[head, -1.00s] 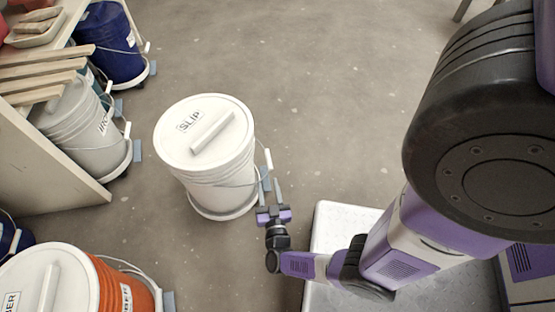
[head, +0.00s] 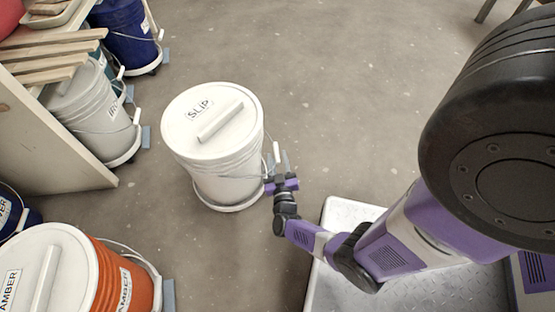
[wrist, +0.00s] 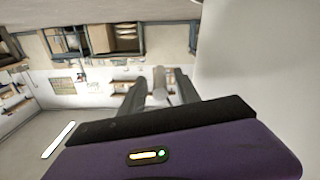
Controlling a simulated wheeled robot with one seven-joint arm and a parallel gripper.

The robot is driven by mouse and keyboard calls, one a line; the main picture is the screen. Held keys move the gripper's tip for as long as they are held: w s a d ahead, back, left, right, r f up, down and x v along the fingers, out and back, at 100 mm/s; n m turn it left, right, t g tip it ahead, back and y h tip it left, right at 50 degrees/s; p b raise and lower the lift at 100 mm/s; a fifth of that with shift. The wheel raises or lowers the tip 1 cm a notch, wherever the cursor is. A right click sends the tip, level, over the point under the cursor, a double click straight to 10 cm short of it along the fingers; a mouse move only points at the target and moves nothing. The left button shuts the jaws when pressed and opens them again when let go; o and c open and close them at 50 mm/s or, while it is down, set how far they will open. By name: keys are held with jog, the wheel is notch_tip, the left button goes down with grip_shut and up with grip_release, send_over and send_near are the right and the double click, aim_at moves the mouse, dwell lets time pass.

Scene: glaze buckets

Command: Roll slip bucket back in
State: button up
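The slip bucket (head: 213,150) is white, with a white lid labelled SLIP, and stands upright on a round white base on the open floor. Its wire handle hangs on its right side, with a white grip (head: 276,152). My gripper (head: 278,163) is at the bucket's right side, its fingers reaching up around the lower end of that grip. In the wrist view the fingers (wrist: 158,95) stand apart, with the pale round grip (wrist: 159,82) between them and a gap visible on the left. The large pale surface at the right (wrist: 255,70) appears to be the bucket's wall.
A grey-white bucket (head: 92,115) and a blue bucket (head: 125,35) stand under a shelf with wooden slats (head: 50,57) at left. An orange bucket labelled AMBER (head: 135,285) is at bottom left. A shelf side panel (head: 50,150) stands between. Floor beyond the slip bucket is clear.

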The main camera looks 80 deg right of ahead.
grip_shut()
jog(key=shift+s, duration=0.1)
dwell(1.3)
